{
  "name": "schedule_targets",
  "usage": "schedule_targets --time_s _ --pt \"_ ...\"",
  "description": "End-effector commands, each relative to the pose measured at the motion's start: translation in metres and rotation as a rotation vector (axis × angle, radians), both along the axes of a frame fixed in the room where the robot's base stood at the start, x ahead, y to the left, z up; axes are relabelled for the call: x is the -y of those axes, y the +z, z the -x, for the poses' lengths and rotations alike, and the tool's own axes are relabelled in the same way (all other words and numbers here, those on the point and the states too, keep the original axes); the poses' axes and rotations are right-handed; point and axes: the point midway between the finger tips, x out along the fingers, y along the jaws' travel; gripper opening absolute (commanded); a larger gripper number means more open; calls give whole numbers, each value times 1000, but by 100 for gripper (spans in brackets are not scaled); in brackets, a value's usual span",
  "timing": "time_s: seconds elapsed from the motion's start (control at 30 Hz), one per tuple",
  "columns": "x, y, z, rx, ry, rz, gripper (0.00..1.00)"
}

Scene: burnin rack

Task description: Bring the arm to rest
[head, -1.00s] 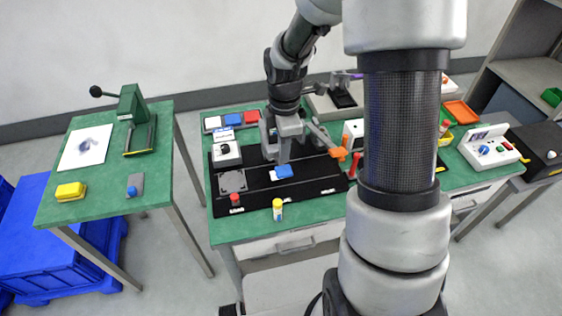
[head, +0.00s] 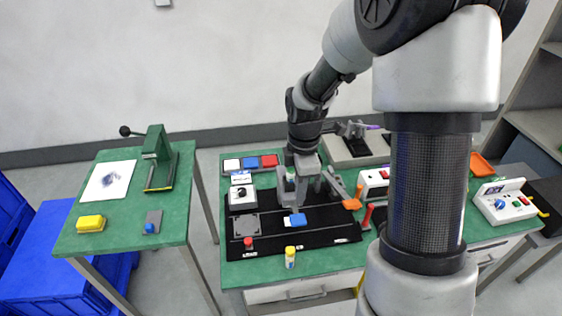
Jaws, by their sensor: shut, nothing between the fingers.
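My gripper (head: 301,200) is at the end of my arm, pointing down above the black board (head: 270,238) on the green workbench. Its fingers are shut with nothing held. A grey tool with an orange end (head: 351,203) is to the right of the gripper. My arm hides part of the bench on the right.
A black and white dial box (head: 242,194), a red knob (head: 248,242) and a yellow-capped bottle (head: 290,257) are near the gripper. A white button box (head: 503,203) stands at right. A side table (head: 100,240) is at left, with a floor gap between.

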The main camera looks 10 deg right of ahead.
Motion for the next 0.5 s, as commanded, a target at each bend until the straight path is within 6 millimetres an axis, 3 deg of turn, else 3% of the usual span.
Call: schedule_targets --time_s 0.13,0.23,0.37,0.5 --pt "0 4 1 5 -11 2 0" --pt "1 24 4 34 -83 11 0" --pt "4 73 22 110 -296 21 0" --pt "6 130 55 213 -606 -9 0"
